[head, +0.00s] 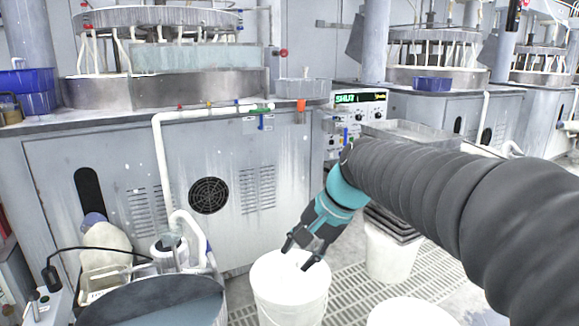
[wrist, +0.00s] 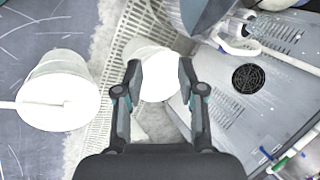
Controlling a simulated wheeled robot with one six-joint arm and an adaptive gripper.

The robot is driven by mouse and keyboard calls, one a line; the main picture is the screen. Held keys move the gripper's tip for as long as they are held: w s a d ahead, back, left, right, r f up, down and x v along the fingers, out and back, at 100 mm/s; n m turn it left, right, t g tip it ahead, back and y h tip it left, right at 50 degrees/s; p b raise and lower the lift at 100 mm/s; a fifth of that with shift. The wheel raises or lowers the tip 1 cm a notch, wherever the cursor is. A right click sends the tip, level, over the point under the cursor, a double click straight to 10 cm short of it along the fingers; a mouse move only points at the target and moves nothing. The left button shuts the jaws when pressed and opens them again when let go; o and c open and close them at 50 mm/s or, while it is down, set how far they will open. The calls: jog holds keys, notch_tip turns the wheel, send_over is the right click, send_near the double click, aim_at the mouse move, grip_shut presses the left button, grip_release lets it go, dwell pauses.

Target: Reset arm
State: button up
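My arm reaches in from the right in the head view, in a black ribbed sleeve with a teal wrist. My gripper (head: 303,257) is open and empty, pointing down above a white bucket (head: 290,290). In the wrist view my gripper (wrist: 160,66) has its two fingers spread apart, with the white bucket (wrist: 158,82) showing between and beyond them. Nothing is held between the fingers.
A grey polishing machine (head: 100,170) with white hoses stands behind the bucket. A bucket under stacked trays (head: 392,250) stands to the right, and another white bucket (head: 410,314) is at the front. A dark round tub (head: 150,300) is at lower left. Grating (head: 350,285) covers the floor.

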jog(key=s+d+f+n+t+h, duration=0.1)
jog(key=s+d+f+n+h, duration=0.1)
jog(key=s+d, duration=0.4)
jog(key=s+d+f+n+t+h, duration=0.2)
jog(key=s+d+f, duration=0.4)
jog(key=s, duration=0.6)
jog(key=shift+s+d+n+h, duration=0.25)
jog(key=shift+d+n+h, duration=0.25)
jog(key=shift+d+n, duration=0.4)
